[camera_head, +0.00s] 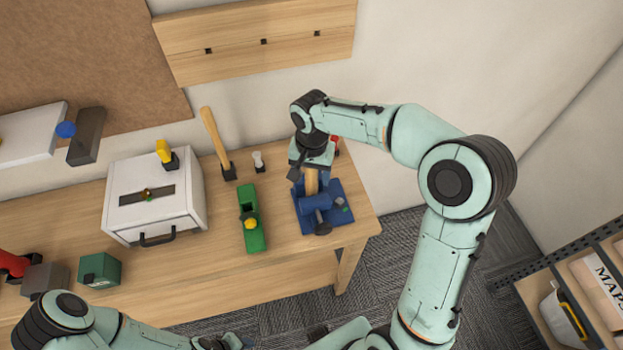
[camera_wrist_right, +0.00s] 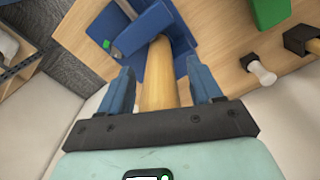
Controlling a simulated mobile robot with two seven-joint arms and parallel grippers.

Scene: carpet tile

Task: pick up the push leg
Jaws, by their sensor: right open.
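The push leg appears to be the pale wooden rod (camera_head: 311,183) that stands up from the blue vise (camera_head: 336,192) at the right end of the workbench. It also shows in the right wrist view (camera_wrist_right: 157,75), with its lower end at the vise. My right gripper (camera_wrist_right: 160,88) is open, with one blue finger on each side of the rod and gaps visible between them. In the head view the right hand hangs over the rod and hides its top. My left arm shows at the bottom left, but its gripper is out of view.
A green plane (camera_head: 251,222) lies left of the vise. A small pale-headed tool (camera_head: 258,161) and a wooden-handled tool (camera_head: 216,143) stand behind it. A white box (camera_head: 150,205) is farther left. A shelf (camera_head: 545,300) stands at right.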

